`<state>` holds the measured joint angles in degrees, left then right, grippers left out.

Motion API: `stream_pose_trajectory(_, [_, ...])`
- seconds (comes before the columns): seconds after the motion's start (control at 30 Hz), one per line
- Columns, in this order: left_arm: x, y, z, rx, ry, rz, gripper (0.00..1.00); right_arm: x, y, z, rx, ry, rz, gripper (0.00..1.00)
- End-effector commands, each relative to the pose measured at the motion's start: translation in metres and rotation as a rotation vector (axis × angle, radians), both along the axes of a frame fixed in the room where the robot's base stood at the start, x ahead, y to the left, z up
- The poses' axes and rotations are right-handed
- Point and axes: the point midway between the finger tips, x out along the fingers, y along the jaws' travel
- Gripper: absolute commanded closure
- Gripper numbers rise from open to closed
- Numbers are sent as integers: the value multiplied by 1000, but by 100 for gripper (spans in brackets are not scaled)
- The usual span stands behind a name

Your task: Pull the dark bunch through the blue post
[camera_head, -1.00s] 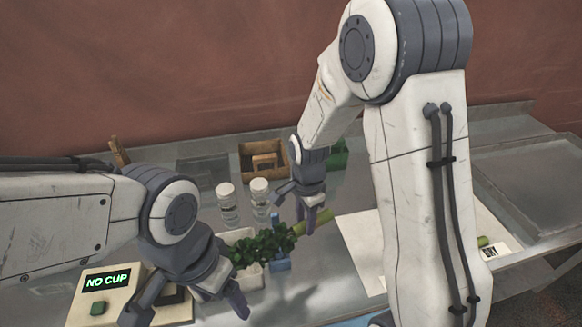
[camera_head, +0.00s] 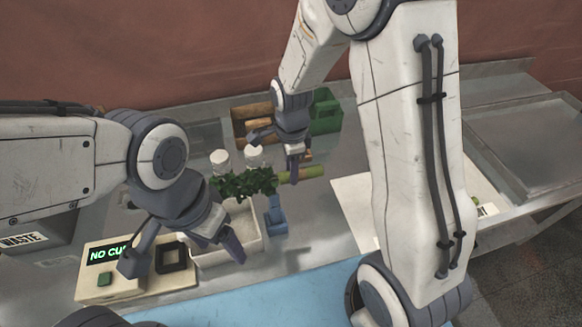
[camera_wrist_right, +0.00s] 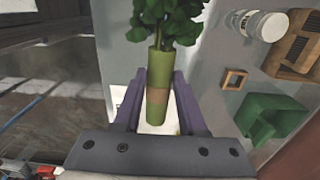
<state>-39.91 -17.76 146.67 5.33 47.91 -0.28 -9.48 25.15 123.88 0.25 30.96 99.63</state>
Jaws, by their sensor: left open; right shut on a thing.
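The dark bunch (camera_head: 243,184) is a clump of dark green leaves on a thick light green stem (camera_head: 315,172). My right gripper (camera_head: 294,172) is shut on the stem and holds it roughly level, leaves to the left. The wrist view shows the stem (camera_wrist_right: 158,85) between both fingers and the leaves (camera_wrist_right: 170,18) beyond. The blue post (camera_head: 276,217) stands beside the white tray; the bunch appears above and behind it, apart from it. My left gripper (camera_head: 183,258) is open and empty, in front of the tray's left side.
The white tray (camera_head: 258,246) holds pale powder. Two white-capped bottles (camera_head: 253,155) stand behind the bunch. A wooden crate (camera_head: 240,122) and green bin (camera_head: 327,112) are at the back. A "NO CUP" machine (camera_head: 125,282) is at left, a white sheet (camera_head: 350,205) at right.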

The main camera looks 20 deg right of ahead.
Motion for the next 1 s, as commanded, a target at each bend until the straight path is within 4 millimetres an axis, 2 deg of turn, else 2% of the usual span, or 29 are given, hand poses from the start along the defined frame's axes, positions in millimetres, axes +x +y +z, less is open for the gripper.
stream_pose_trajectory(0.7, [0, 0, -44, 0, 0, -4, 25, 0, 0, -58, 0, 0, 0, 100])
stream_pose_trajectory(1.0, [0, 0, -49, 0, 0, -4, 25, 0, 0, -66, 0, 0, 1, 100])
